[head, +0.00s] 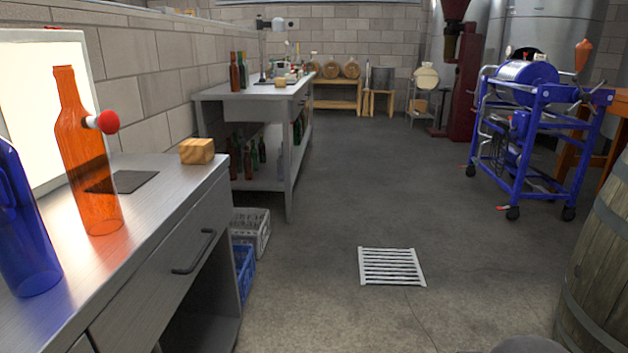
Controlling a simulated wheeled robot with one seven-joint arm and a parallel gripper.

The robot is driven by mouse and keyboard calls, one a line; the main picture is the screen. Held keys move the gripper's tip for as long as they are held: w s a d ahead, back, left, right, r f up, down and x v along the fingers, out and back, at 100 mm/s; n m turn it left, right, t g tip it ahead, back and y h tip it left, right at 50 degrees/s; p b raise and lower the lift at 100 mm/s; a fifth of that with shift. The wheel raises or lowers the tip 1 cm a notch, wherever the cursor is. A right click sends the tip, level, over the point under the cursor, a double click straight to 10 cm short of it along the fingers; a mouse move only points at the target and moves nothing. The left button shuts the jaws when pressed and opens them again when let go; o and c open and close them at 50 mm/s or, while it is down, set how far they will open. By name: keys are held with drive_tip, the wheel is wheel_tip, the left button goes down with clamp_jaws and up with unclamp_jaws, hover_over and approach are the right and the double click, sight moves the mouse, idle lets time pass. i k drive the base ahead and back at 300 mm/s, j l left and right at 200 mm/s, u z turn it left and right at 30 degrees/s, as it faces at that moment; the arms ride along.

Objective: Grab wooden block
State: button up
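A small wooden block (197,151) with visible grain sits on the metal counter (160,165) at the left, close to its far right corner. It stands apart from the bottles. My gripper does not show in the head view.
An orange bottle (85,160) and a blue bottle (22,225) stand nearer on the counter, by a lit white panel (20,90). A dark flat pad (130,181) lies beside the block. Crates (250,230) are on the floor. A blue wheeled machine (525,130) and a barrel (600,270) stand right. The middle floor is clear.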

sight(280, 82)
drive_tip(key=i+u, duration=0.15)
drive_tip(key=i, duration=0.4)
drive_tip(key=i+u, duration=0.15)
drive_tip(key=i, duration=0.45)
drive_tip(key=i+l+u, duration=0.1)
drive_tip(key=i, duration=0.45)
drive_tip(key=i+l+u, duration=0.15)
drive_tip(key=i, duration=0.4)
drive_tip(key=i+u, duration=0.2)
drive_tip(key=i, duration=0.2)
drive_tip(key=i+l+u, duration=0.25)
drive_tip(key=i, duration=0.15)
drive_tip(key=j, duration=0.1)
